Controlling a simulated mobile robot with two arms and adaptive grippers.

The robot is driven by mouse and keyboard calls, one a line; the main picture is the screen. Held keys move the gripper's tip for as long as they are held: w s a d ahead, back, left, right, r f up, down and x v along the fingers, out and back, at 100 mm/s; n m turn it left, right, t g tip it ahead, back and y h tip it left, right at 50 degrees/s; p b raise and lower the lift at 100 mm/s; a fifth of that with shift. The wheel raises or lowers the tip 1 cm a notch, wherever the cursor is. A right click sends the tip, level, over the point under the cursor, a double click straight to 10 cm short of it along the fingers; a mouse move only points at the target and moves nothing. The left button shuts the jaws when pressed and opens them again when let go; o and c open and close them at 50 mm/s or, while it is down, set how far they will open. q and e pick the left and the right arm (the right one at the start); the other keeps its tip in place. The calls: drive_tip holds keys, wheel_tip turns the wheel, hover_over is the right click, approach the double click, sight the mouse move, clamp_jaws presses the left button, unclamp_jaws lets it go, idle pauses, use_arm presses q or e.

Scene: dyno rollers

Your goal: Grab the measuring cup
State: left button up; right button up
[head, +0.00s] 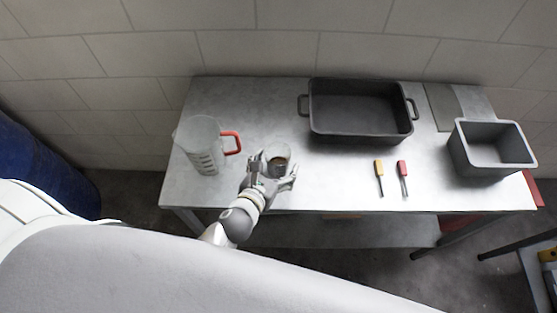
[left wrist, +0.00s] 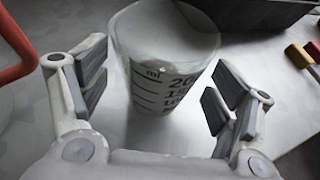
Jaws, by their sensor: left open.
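A small clear measuring cup (head: 279,154) stands on the metal table, left of the black roasting pan. In the left wrist view the cup (left wrist: 165,60) shows dark "ml" marks and numbers on its side. My left gripper (head: 272,173) is at the cup's near side, low over the table. In the left wrist view its open fingers (left wrist: 157,90) are on either side of the cup, with gaps, and not closed on it. A larger clear jug (head: 204,148) with marks and a red handle stands to the left. My right gripper is not in view.
The black pan (head: 360,134) is at the back, with a yellow-handled screwdriver (head: 379,169) and a red-handled one (head: 402,169) in front. A grey bin (head: 488,163) stands at the right. The table (head: 330,190) is bare near its front edge.

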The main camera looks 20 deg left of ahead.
use_arm(q)
drive_tip(key=shift+x, duration=1)
drive_tip(key=c, duration=1.2)
drive_tip(key=shift+o, duration=0.2)
drive_tip(key=shift+r, duration=0.1)
drive_tip(key=shift+r, duration=0.15)
